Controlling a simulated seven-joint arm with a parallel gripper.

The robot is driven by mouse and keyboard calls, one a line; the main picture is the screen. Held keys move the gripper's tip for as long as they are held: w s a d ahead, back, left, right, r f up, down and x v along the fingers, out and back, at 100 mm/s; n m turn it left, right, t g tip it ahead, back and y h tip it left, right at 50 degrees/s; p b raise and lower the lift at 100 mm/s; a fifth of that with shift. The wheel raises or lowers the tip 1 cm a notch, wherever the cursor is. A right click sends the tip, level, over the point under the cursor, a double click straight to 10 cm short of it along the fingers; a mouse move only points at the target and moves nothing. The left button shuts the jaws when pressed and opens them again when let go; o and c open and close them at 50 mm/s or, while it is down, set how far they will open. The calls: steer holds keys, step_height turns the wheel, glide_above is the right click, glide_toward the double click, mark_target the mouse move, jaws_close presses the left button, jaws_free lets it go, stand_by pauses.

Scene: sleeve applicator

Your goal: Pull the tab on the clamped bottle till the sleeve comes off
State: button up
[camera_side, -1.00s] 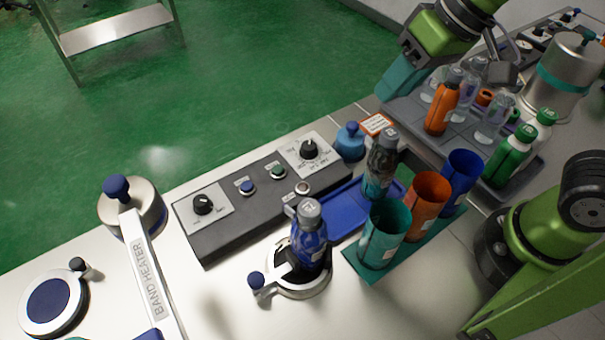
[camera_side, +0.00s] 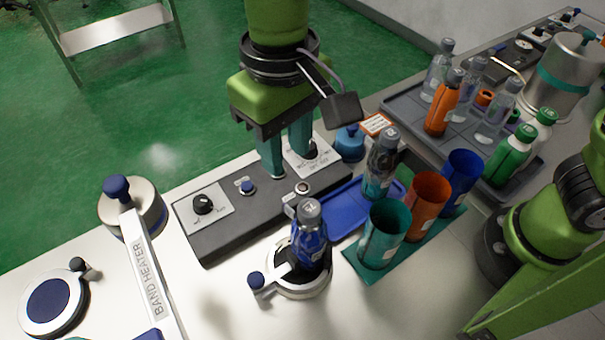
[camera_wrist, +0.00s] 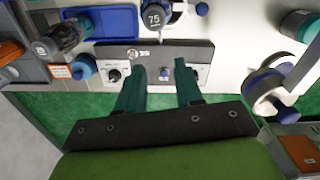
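The clamped bottle (camera_side: 309,243) stands upright in a round clamp (camera_side: 300,284) with a blue-knobbed lever. It has a blue sleeve and a grey cap; its cap also shows at the top of the wrist view (camera_wrist: 156,18). I cannot make out the sleeve's tab clearly. My gripper (camera_side: 288,163) points down over the control panel, behind the bottle in the side view and apart from it. Its two teal fingers (camera_wrist: 160,66) are spread with nothing between them.
The control panel (camera_side: 225,232) with knobs and buttons lies below my gripper. Teal (camera_side: 383,238), orange (camera_side: 428,208) and blue (camera_side: 461,183) cups stand right. The band heater arm (camera_side: 150,270) is left.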

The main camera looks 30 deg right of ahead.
mark_target(290, 208)
step_height(290, 208, down, 12)
steer(key=shift+f, duration=0.25)
stand_by(0.3)
jaws_close()
